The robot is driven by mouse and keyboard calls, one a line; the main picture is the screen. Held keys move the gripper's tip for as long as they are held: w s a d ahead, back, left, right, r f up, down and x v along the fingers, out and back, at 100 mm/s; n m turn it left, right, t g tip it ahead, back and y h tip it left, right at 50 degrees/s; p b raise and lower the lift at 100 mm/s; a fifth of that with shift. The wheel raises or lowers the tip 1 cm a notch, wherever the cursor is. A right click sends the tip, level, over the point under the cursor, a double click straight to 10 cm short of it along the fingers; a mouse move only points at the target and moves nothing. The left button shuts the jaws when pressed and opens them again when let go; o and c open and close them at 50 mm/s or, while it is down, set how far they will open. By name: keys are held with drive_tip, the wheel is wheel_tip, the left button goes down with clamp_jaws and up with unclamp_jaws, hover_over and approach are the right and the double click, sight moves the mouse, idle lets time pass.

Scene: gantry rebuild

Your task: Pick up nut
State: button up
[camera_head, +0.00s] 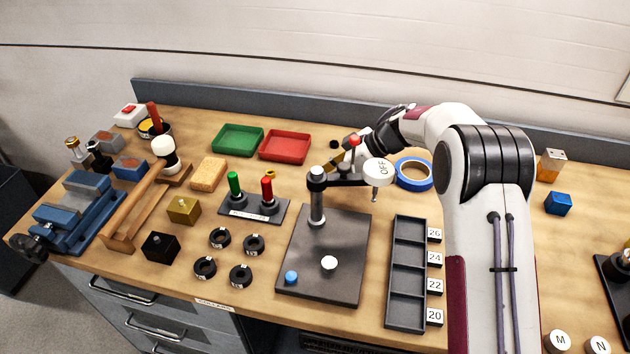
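A small brass-coloured ring-shaped piece, which looks like the nut (270,174), lies on the bench just behind the red-handled tool. A small dark round piece (334,144) lies further back, near the red tray; I cannot tell what it is. My gripper (338,163) reaches down from the right, behind the dark press arm and its OFF disc, to the right of the brass piece and apart from it. Its fingertips are small and partly hidden, so I cannot tell whether they are open or shut or hold anything.
A press stand (316,205) with a white OFF disc (379,172) rises in front of my gripper. Green (238,155) and red trays (285,159) lie behind. Blue tape (429,186) lies right. Several black rings (220,238) and a divided dark tray (408,272) occupy the front.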

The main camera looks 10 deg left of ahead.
clamp_jaws()
wheel_tip(320, 180, up, 18)
idle(0.8)
idle(0.4)
